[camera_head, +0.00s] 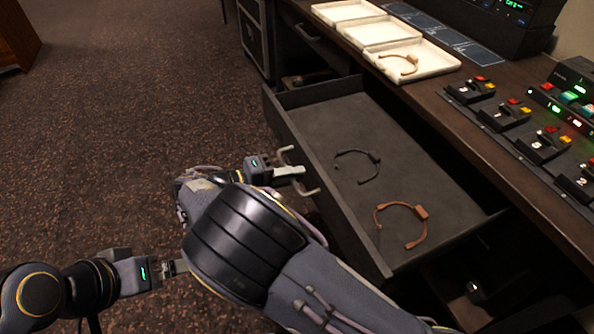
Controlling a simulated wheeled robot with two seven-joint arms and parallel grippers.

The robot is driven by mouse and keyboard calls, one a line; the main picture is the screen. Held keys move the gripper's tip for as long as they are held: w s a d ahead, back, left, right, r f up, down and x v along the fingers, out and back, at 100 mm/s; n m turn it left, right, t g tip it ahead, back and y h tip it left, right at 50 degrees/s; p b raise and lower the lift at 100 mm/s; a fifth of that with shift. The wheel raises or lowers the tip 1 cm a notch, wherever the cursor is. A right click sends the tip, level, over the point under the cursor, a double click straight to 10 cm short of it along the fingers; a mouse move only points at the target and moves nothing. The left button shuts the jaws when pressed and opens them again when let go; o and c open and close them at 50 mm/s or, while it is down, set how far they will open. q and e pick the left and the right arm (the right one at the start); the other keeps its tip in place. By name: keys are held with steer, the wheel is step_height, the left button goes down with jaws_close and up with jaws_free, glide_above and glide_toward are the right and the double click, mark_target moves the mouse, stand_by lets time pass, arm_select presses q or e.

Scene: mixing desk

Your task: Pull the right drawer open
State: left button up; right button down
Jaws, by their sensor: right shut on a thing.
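The right drawer (440,165) is pulled out from the desk, with its dark grey floor largely exposed. A dark headset (358,166) and an orange-brown headset (421,212) lie in it. Its light metal handle (313,192) is on the front panel facing left. My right gripper (292,172) is shut on the handle. My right arm covers the near part of the drawer front. My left gripper (176,267) is low at the left, away from the drawer; its fingertips are partly lost against my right arm, so its opening is unclear.
White trays (378,32) stand on the desktop (438,97), the nearest holding a tan headset (400,64). Control panels (520,125) with lit buttons are at the right. Another drawer handle (307,33) shows farther back. The carpet (110,120) left of the drawer is clear.

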steer(key=shift+a, duration=0.15)
steer(key=c, duration=1.6)
jaws_free()
steer(key=p+v, duration=0.1)
steer(key=v, duration=0.6)
steer(key=shift+s+a, duration=0.1)
steer(key=shift+a, duration=0.3)
steer(key=shift+a, duration=0.1)
